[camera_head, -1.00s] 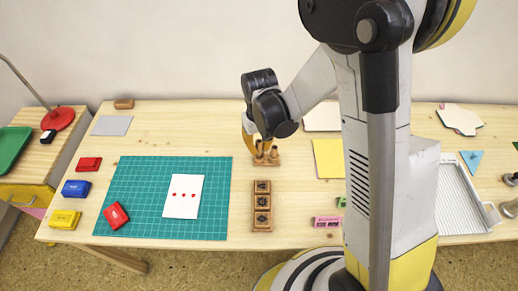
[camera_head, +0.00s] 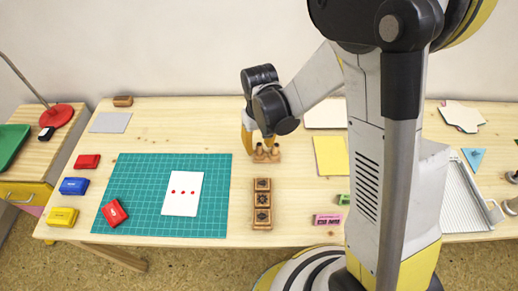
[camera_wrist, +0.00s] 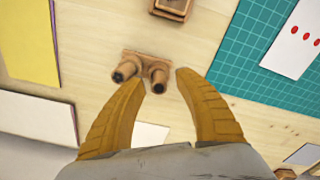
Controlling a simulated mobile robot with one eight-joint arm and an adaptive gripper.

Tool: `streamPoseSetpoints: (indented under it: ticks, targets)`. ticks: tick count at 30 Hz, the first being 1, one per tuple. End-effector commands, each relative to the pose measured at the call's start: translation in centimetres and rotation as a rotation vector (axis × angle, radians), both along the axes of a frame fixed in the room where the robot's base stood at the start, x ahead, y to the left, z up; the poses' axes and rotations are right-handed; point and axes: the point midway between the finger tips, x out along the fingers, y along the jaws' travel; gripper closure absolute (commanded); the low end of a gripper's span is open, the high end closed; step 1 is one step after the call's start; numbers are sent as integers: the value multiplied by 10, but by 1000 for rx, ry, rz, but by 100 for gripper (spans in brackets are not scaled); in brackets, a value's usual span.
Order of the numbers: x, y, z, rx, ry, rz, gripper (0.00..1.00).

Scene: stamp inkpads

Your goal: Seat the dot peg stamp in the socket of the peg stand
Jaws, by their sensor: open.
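The wooden peg stand (camera_head: 277,158) is at the back middle of the table and also shows in the wrist view (camera_wrist: 136,58). Two wooden pegs stand up from it: one with a dark end (camera_wrist: 124,72) and a lighter one (camera_wrist: 157,77). I cannot tell for sure which is the dot peg stamp. My gripper (camera_wrist: 160,80) is open over the stand, with its yellow fingers on either side of the lighter peg and apart from it. In the head view my gripper (camera_head: 258,152) is low at the stand. The sockets are hidden by the pegs.
The green mat (camera_head: 140,190) with a red-dotted card (camera_head: 182,205) lies to the left. A column of wooden stamp blocks (camera_head: 262,204) stands in front of the peg stand. A yellow sheet (camera_head: 331,156) lies to its right.

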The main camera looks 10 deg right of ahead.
Motion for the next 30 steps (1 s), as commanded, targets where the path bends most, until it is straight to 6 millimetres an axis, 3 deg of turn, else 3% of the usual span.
streamPoseSetpoints:
  ticks: [9, 15, 30]
  targets:
    - [-12, 2, 50, -3, -12, 1, 61]
    - [-16, 3, 70, -4, -17, 1, 61]
    - [-17, 3, 75, -4, -18, 0, 61]
